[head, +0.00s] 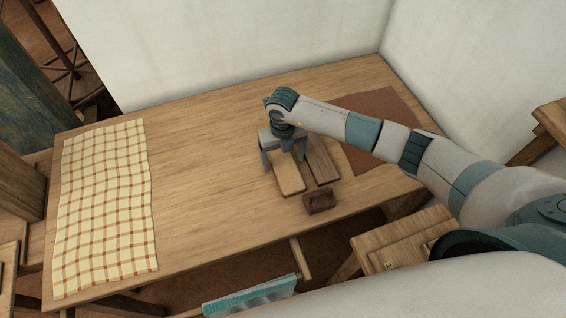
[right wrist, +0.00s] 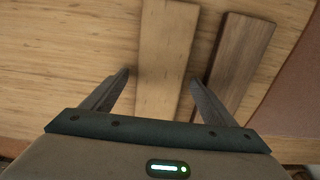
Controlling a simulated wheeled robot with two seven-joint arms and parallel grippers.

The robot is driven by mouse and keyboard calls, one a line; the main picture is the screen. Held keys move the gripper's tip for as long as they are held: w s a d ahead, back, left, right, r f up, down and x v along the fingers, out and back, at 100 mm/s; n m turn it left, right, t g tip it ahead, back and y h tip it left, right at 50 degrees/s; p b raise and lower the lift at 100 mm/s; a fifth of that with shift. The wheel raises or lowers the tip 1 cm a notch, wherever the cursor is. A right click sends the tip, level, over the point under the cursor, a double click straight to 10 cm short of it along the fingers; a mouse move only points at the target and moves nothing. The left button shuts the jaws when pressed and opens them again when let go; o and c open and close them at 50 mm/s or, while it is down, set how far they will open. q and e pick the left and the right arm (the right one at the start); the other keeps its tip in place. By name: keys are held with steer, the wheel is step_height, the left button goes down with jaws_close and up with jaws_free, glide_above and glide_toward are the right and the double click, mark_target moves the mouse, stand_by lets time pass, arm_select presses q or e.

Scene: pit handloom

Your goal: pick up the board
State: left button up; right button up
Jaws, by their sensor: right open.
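A light wooden board (head: 289,182) lies flat on the table (head: 205,165), and a darker brown board (head: 322,162) lies beside it on the right. My right gripper (head: 283,158) is open, pointing down over the light board and hiding its far end in the head view. In the right wrist view, the light board (right wrist: 167,50) runs between my two open fingers, and no grip on it shows. The dark board (right wrist: 238,58) lies just outside the right finger, close to it. My left gripper is not in view.
A small dark wooden block (head: 319,202) sits near the table's front edge. A reddish-brown mat (head: 385,105) lies right of the boards. A checked cloth (head: 105,210) covers the left end. The table between cloth and boards is clear. Walls stand behind.

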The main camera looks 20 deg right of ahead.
mark_target(282, 164)
steer(key=c, duration=1.3)
steer(key=shift+r, duration=0.1)
steer(key=shift+w+r+b, duration=0.1)
steer(key=shift+r+b, duration=0.3)
steer(key=shift+r, duration=0.1)
steer(key=r, duration=0.1)
steer(key=r+b, duration=0.1)
steer(key=r, duration=0.1)
steer(key=shift+s+a+r+b, duration=0.1)
steer(key=shift+s+a+b, duration=0.2)
steer(key=shift+s+b, duration=0.1)
steer(key=shift+s+a+r+b, duration=0.55)
steer(key=shift+s+a+r, duration=0.5)
steer(key=shift+s, duration=0.45)
steer(key=shift+s+a+r+b, duration=0.55)
steer(key=shift+s+a+r, duration=0.4)
steer(key=shift+s+r, duration=0.4)
steer(key=shift+s+a+r+b, duration=0.55)
steer(key=shift+s+a+r, duration=0.45)
steer(key=shift+s, duration=0.65)
